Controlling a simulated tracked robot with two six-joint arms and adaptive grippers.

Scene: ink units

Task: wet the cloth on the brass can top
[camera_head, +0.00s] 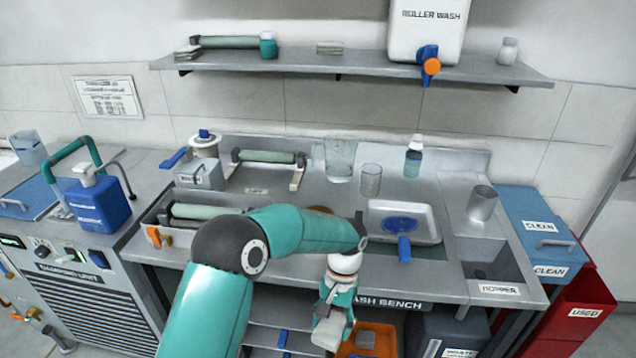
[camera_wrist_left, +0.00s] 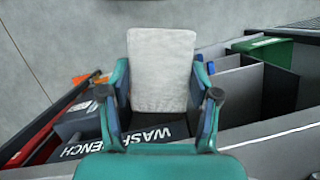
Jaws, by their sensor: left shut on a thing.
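My left gripper (camera_head: 337,298) is shut on a pale grey-white folded cloth (camera_head: 329,332). It holds the cloth in front of the wash bench's front edge. In the left wrist view the cloth (camera_wrist_left: 161,70) stands out flat between the two fingers of the left gripper (camera_wrist_left: 160,88). A small brassy rim (camera_head: 320,209) shows just behind my left arm on the bench; it may be the brass can top, mostly hidden by the arm. My right gripper is not in view.
A hopper (camera_head: 490,267) and metal cup (camera_head: 482,203) are farther right. An orange bin (camera_head: 385,336) stands below the bench. Glass vessels and a bottle (camera_head: 413,158) stand at the back.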

